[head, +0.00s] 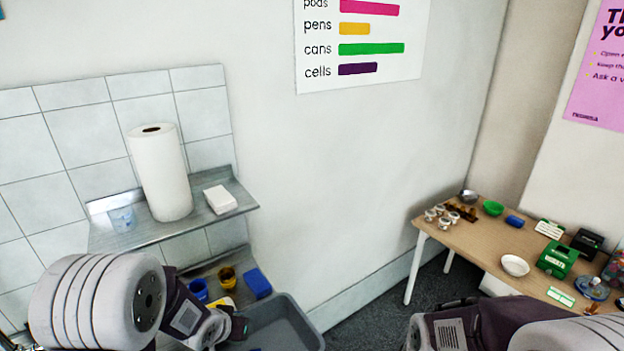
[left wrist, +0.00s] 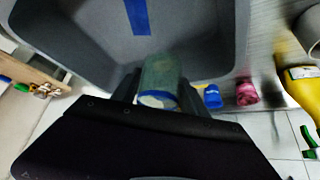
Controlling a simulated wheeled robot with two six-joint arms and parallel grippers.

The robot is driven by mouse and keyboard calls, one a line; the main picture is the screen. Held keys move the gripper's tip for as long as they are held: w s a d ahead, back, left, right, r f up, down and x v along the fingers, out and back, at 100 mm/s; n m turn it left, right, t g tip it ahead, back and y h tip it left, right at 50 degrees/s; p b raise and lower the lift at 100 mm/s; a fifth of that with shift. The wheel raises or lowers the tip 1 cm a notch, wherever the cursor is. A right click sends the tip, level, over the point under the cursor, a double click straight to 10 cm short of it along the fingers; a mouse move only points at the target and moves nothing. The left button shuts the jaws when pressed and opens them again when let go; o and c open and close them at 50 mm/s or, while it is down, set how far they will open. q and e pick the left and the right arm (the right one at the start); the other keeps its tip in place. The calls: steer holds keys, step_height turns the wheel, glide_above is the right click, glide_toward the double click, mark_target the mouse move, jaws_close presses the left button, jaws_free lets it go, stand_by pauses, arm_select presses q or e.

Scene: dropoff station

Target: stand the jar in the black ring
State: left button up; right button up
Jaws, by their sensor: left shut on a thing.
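In the left wrist view my left gripper (left wrist: 157,88) is shut on the jar (left wrist: 160,76), a greenish see-through cylinder with a blue and white end toward the camera. The jar is over the grey bin, near its wall. In the head view my left gripper (head: 238,328) is small and dark at the bottom, beside the bin, and I cannot make out the jar there. I see no black ring in either view. My right arm shows at the bottom right of the head view, but its gripper is out of view.
The grey bin (head: 312,331) has a blue strip (left wrist: 137,16) inside. Blue and yellow cups and a blue box (head: 257,283) stand behind it. A shelf above holds a paper roll (head: 160,175). A wooden table (head: 475,245) with bowls and boxes is at right.

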arm_select(q)
steer(key=shift+s+f+n+b, duration=0.3)
steer(key=shift+f+n+b, duration=0.15)
steer(key=shift+n, duration=0.05)
steer(key=shift+r, duration=0.1)
